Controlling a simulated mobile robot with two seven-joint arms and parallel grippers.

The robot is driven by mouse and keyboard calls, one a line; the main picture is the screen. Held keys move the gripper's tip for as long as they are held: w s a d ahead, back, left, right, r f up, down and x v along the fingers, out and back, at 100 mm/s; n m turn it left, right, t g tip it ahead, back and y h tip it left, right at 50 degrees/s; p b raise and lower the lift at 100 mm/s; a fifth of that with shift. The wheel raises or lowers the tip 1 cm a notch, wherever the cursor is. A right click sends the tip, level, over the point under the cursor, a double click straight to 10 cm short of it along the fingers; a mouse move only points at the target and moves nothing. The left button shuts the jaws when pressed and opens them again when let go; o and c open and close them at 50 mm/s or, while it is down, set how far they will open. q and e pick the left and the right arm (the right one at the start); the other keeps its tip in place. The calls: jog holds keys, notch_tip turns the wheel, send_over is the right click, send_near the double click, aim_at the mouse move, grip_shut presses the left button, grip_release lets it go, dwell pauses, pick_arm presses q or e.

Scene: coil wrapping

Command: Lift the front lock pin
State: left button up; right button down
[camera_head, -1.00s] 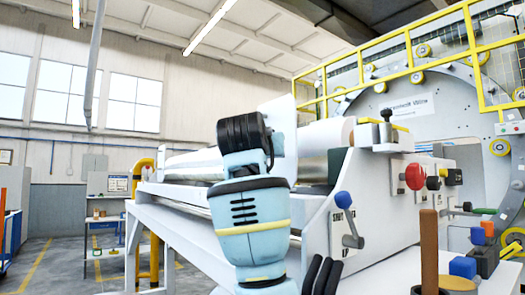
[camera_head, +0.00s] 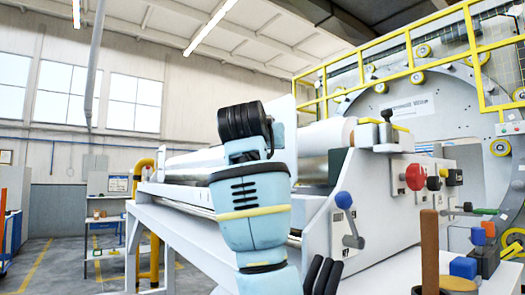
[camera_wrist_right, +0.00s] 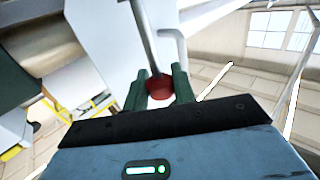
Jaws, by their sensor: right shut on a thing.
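In the right wrist view my right gripper (camera_wrist_right: 159,84) has its two dark green fingers on either side of a red knob (camera_wrist_right: 160,89). It is shut on this knob, which sits at the end of a thin grey rod; I take it to be the front lock pin. The rod runs up the picture beside a pale plate (camera_wrist_right: 102,35). In the head view one of my arms stands in the middle and no gripper fingers show clearly. The pin is not visible there, so its seat cannot be told. My left gripper is not in view.
The white machine frame (camera_head: 375,200) carries a blue-knobbed lever (camera_head: 343,200) and a red knob (camera_head: 414,177). A brown handle (camera_head: 429,250) and a blue block (camera_head: 463,267) are at the lower right. A yellow railing (camera_head: 400,45) stands behind. Open floor lies at left.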

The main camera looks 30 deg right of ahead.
jog(key=shift+s+r, duration=0.1)
jog(key=shift+r, duration=0.5)
jog(key=c, duration=1.2)
grip_release()
jog(key=shift+s+a, duration=0.1)
jog(key=shift+a, duration=0.05)
jog(key=v, duration=0.7)
jog(key=shift+s+a, duration=0.15)
jog(key=shift+s, duration=0.05)
